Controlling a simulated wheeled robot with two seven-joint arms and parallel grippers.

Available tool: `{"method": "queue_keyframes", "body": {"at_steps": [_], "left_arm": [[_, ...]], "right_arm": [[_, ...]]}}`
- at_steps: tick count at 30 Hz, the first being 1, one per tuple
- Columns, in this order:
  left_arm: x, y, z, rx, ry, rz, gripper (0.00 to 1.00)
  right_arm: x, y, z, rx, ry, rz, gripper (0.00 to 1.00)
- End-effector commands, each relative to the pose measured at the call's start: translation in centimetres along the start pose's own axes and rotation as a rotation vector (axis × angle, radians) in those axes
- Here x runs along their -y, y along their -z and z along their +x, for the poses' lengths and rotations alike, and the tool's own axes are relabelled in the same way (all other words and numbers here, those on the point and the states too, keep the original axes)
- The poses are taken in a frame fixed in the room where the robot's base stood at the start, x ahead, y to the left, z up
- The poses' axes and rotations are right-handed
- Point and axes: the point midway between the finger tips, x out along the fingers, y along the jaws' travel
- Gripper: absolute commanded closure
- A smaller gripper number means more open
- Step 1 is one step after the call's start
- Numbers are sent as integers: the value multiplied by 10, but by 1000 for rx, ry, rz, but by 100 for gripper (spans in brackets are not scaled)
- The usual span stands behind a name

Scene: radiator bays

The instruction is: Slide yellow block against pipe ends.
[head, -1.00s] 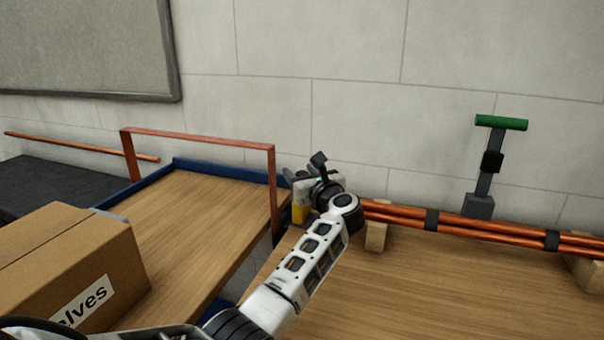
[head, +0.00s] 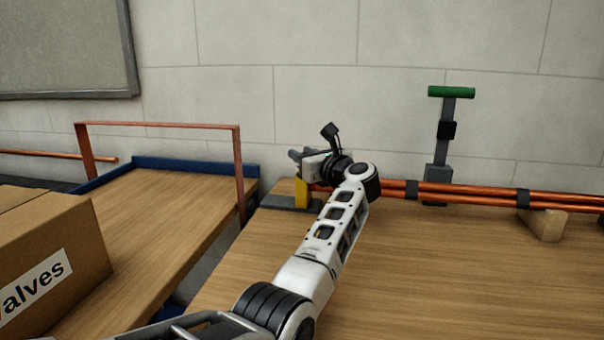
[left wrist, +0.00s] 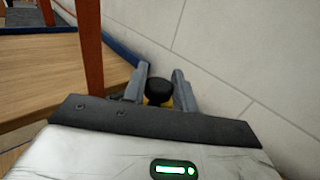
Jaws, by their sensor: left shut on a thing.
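The yellow block (head: 302,194) stands upright on a dark grey plate (head: 285,203) at the far left of the wooden bench. My left gripper (head: 298,158) is shut on the top of the block. In the left wrist view the grey fingertips (left wrist: 160,88) sit either side of a black knob (left wrist: 159,87), with a little yellow (left wrist: 158,103) below it. The copper pipes (head: 455,190) run along the back of the bench, strapped together, their left ends close to the block. My wrist partly hides those ends, so I cannot tell whether they touch it. My right gripper is not in view.
A green-handled upright tool (head: 451,92) stands behind the pipes. A wooden support (head: 545,225) lies under them at right. A copper-coloured frame (head: 240,175) rises over the neighbouring blue-edged table (head: 150,220), with a cardboard box (head: 60,240). The bench front is clear.

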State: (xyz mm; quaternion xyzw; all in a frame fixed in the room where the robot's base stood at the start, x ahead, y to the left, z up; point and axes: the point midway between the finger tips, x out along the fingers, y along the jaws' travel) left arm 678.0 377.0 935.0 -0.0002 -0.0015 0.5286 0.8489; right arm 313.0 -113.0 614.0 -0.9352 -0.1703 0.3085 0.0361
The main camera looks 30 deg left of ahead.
Motion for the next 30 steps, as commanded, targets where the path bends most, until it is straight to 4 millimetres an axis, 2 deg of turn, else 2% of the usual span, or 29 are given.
{"method": "queue_keyframes", "body": {"at_steps": [10, 11, 12, 13, 23, 26, 30], "left_arm": [[0, 0, 0, -3, -5, 3, 100], [0, 0, 0, -3, -6, 3, 69], [1, 0, -1, -3, -5, 3, 58], [1, 0, -1, -4, -5, 3, 52], [1, 0, -2, -3, -6, 2, 52], [3, 1, -10, -4, -6, 1, 52], [7, 3, -32, -6, -9, 0, 52]], "right_arm": [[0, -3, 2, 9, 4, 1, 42], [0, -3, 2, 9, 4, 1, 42], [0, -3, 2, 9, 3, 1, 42], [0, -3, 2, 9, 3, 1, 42], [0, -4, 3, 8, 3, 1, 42], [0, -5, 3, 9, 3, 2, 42], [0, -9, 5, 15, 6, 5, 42]]}}
